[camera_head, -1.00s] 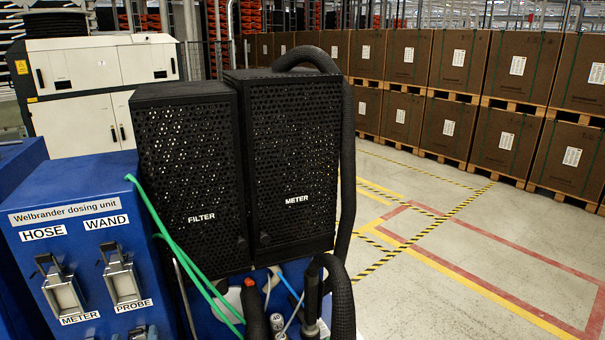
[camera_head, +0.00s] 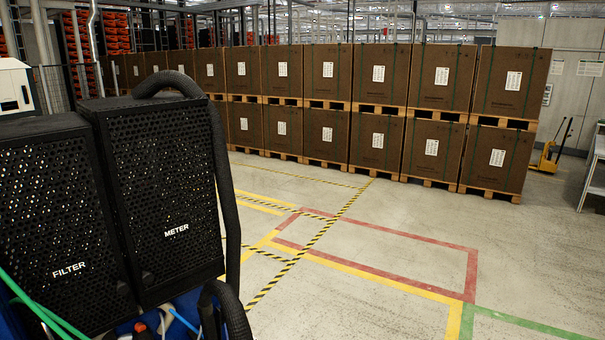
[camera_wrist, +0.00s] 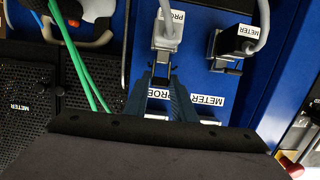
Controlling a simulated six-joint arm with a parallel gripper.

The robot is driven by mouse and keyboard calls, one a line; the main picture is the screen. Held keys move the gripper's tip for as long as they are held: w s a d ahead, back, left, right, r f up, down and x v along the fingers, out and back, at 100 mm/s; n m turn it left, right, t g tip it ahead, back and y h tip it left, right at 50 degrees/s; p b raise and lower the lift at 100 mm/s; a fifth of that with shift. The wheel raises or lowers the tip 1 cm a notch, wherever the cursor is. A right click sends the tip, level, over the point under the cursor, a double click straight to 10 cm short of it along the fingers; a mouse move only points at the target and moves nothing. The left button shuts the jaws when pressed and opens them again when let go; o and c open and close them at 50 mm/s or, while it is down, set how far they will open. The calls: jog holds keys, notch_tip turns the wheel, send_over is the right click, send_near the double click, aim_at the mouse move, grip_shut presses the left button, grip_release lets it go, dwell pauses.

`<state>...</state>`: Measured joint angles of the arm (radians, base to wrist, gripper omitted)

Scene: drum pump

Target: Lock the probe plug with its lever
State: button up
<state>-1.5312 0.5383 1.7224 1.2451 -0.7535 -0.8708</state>
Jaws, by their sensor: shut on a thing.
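In the wrist view the grey probe plug (camera_wrist: 167,34), marked "PRO", sits at the blue panel with a grey cable leading from it. The lever (camera_wrist: 161,70) is just below the plug, small and partly covered by my fingers. My gripper (camera_wrist: 161,80) reaches up from the bottom, its two fingers on either side of the lever, shut on it. Whether the lever is fully closed over the plug cannot be told. The head view does not show the plug, lever or gripper.
A meter plug (camera_wrist: 232,42) with its cable stands right of the probe plug. Green hoses (camera_wrist: 82,65) hang at left beside black mesh boxes. In the head view the meter box (camera_head: 163,190) and filter box (camera_head: 55,235) stand left; open floor (camera_head: 370,245) lies right.

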jog(key=shift+s+d+f+t+y+b, duration=0.2)
jog(key=shift+f+t+y+b, duration=0.3)
jog(key=shift+b, duration=2.7)
jog(key=shift+s+d+f+t+y+b, duration=0.2)
jog(key=shift+t+y+b, duration=0.5)
jog(key=shift+b, duration=2.45)
jog(key=o, duration=0.8)
jog(key=shift+s, duration=0.1)
jog(key=shift+r+p+v, duration=0.35)
jog(key=shift+p+v, duration=0.05)
jog(key=shift+v, duration=1.25)
jog(key=shift+r+p+v, duration=0.35)
jog(key=shift+r+v, duration=0.05)
jog(key=shift+v, duration=1.2)
jog(key=shift+r+p+v, duration=0.35)
jog(key=shift+p+v, duration=0.05)
jog(key=shift+v, duration=1.25)
jog(key=shift+d, duration=0.1)
